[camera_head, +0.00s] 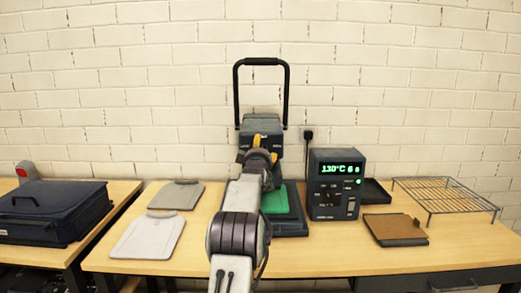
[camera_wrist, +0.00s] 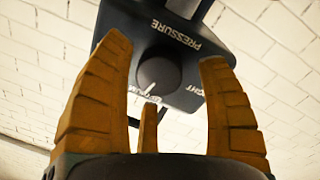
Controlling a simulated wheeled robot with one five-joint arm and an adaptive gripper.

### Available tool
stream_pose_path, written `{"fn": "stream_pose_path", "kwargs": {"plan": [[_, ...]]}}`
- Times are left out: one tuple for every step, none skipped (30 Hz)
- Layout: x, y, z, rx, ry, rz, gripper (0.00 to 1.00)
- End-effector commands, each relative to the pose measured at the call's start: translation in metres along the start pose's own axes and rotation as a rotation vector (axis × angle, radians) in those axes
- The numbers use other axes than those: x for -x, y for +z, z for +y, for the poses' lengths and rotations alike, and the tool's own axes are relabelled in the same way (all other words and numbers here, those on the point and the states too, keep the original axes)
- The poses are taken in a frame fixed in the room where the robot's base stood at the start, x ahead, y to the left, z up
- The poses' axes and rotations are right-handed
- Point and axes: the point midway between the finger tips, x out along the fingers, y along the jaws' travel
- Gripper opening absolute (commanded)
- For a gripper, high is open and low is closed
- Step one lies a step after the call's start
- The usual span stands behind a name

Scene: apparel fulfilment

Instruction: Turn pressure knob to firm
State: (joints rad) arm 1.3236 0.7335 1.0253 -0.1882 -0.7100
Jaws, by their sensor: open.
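The pressure knob (camera_wrist: 158,72) is a dark round knob with a white pointer line, on the dark blue head of the heat press (camera_head: 261,125). The word PRESSURE is printed beside it. The pointer line faces the lower edge of the wrist view, towards a partly hidden label. Another label, ending in GHT, is partly covered by a finger. My gripper (camera_wrist: 164,55) is open, its orange fingers on either side of the knob with gaps showing. A third finger shows below the knob. In the head view my gripper (camera_head: 262,152) is in front of the press head and hides the knob.
A control box (camera_head: 336,185) reading 130°C stands right of the press. A wire rack (camera_head: 445,195), a brown pad (camera_head: 396,228) and a black tray (camera_head: 373,192) lie farther right. Pale boards (camera_head: 148,237) lie left; a dark blue case (camera_head: 55,210) is on another table.

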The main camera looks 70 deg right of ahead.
Motion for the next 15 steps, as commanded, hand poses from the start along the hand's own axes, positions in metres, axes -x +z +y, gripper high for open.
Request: {"fn": "stream_pose_path", "kwargs": {"plan": [[-0.0022, -0.0005, 0.0005, 0.000, 0.000, 0.000, 0.68], [-0.0032, -0.0004, 0.0004, 0.000, 0.000, 0.000, 0.68], [-0.0044, 0.0000, 0.0000, 0.000, -0.001, -0.001, 0.68], [-0.0051, 0.0003, -0.0002, 0.000, -0.001, -0.001, 0.68], [-0.0056, 0.0003, -0.0003, 0.000, -0.001, -0.001, 0.68], [-0.0062, 0.0002, -0.0002, 0.000, -0.001, -0.001, 0.68], [-0.0064, 0.0001, -0.0001, 0.000, 0.000, 0.000, 0.68], [-0.0067, 0.0001, 0.0000, 0.000, 0.000, 0.000, 0.68], [-0.0068, 0.0000, 0.0000, 0.000, 0.000, 0.000, 0.68], [-0.0069, 0.0001, 0.0000, 0.000, 0.000, 0.000, 0.68], [-0.0070, 0.0001, 0.0000, 0.000, 0.000, 0.000, 0.68], [-0.0070, 0.0002, -0.0001, 0.000, 0.000, 0.000, 0.68], [-0.0069, 0.0002, -0.0001, 0.000, 0.000, 0.000, 0.68], [-0.0069, 0.0002, -0.0001, 0.000, 0.000, 0.000, 0.68], [-0.0069, 0.0002, -0.0002, 0.000, 0.000, 0.000, 0.68]]}}
